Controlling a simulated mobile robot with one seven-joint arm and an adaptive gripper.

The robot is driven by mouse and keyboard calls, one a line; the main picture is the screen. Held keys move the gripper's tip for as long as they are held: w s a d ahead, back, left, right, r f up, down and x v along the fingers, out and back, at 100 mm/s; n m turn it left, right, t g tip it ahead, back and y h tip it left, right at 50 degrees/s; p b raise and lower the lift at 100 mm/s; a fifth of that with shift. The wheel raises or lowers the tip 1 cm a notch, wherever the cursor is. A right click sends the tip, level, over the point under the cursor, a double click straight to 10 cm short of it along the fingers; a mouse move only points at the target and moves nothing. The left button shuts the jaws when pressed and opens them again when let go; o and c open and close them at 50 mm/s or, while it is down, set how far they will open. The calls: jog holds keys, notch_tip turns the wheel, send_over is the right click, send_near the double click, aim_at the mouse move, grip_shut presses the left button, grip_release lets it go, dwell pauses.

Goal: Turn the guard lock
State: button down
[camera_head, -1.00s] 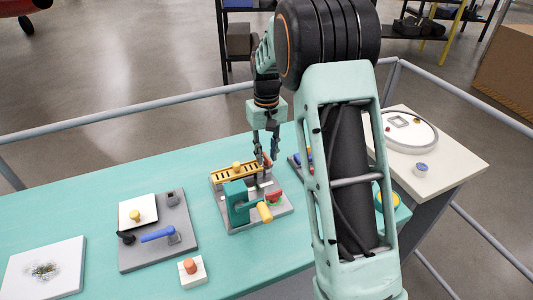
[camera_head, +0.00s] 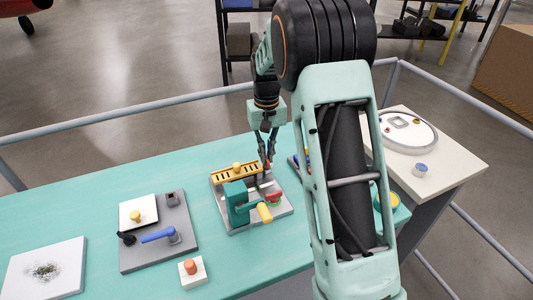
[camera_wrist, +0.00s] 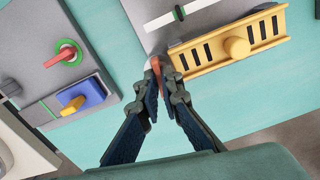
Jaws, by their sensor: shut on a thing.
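A yellow slotted guard (camera_head: 236,172) with a round yellow knob lies along the back of a grey fixture (camera_head: 281,208) on the teal table. It shows large in the wrist view (camera_wrist: 262,34). A small red-orange piece (camera_wrist: 156,64), apparently the guard lock, stands at the guard's end. My gripper (camera_wrist: 160,75) is shut on this piece, with its fingertips on either side. In the head view my gripper (camera_head: 267,160) points down at the guard's right end. The fingers cover most of the piece.
A teal clamp with a yellow handle (camera_head: 264,212) stands at the fixture's front. A panel with a blue lever (camera_head: 158,235) lies left.

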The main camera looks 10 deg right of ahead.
jog(key=m+p, duration=0.1)
jog(key=m, duration=0.7)
jog(key=shift+r+p, duration=0.1)
jog(key=shift+p, duration=0.3)
jog(key=m+p, duration=0.1)
jog(key=m, duration=0.3)
jog(key=shift+w, duration=0.1)
jog(key=shift+m+p, duration=0.55)
jog(key=shift+m, duration=1.35)
jog(key=shift+w+m, duration=0.1)
jog(key=shift+m, duration=0.2)
jog(key=c, duration=2.1)
grip_release()
notch_tip(320, 180, up, 12)
